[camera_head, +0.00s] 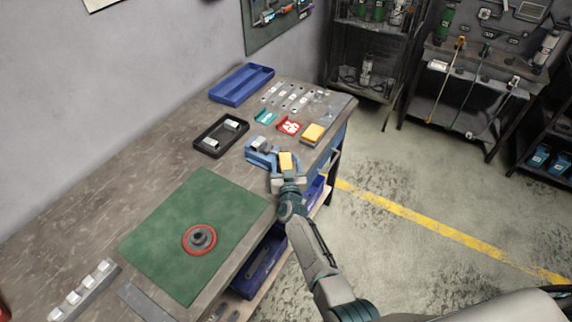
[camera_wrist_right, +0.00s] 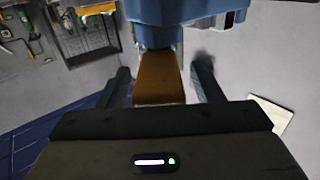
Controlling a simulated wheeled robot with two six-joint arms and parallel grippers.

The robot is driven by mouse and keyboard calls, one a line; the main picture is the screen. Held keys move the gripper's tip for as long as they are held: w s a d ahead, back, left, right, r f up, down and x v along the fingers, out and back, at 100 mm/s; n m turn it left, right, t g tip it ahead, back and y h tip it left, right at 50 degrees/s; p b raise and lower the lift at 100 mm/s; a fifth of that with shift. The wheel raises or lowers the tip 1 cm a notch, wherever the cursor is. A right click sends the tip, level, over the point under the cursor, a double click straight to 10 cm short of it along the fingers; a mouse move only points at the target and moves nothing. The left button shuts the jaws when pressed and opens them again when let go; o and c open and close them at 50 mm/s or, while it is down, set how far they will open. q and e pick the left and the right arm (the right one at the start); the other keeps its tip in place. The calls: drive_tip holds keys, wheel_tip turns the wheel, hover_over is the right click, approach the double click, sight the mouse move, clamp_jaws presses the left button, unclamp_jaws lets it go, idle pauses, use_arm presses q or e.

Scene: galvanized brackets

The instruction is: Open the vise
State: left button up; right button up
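The blue vise (camera_head: 260,151) stands near the workbench's right edge. A light block-like piece sits at its jaws; I cannot tell whether it is clamped. A yellow piece, seemingly the vise's handle (camera_head: 286,161), is on its near side. In the right wrist view the vise body (camera_wrist_right: 180,12) fills the top, and the orange-yellow handle (camera_wrist_right: 158,78) comes down from it. My right gripper (camera_head: 288,178) is at the handle. Its fingers (camera_wrist_right: 162,88) stand on either side of the handle, with gaps visible on both sides. My left gripper is not in view.
A green mat (camera_head: 200,225) with a red round part (camera_head: 199,239) lies nearer. Blue drawers (camera_head: 259,263) sit below the bench edge.

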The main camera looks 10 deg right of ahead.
drive_tip(key=s+p, duration=0.1)
drive_tip(key=s, duration=0.3)
drive_tip(key=s+p, duration=0.1)
drive_tip(key=s, duration=0.1)
drive_tip(key=shift+a+p, duration=0.35)
drive_tip(key=s, duration=0.4)
drive_tip(key=shift+s+a, duration=0.35)
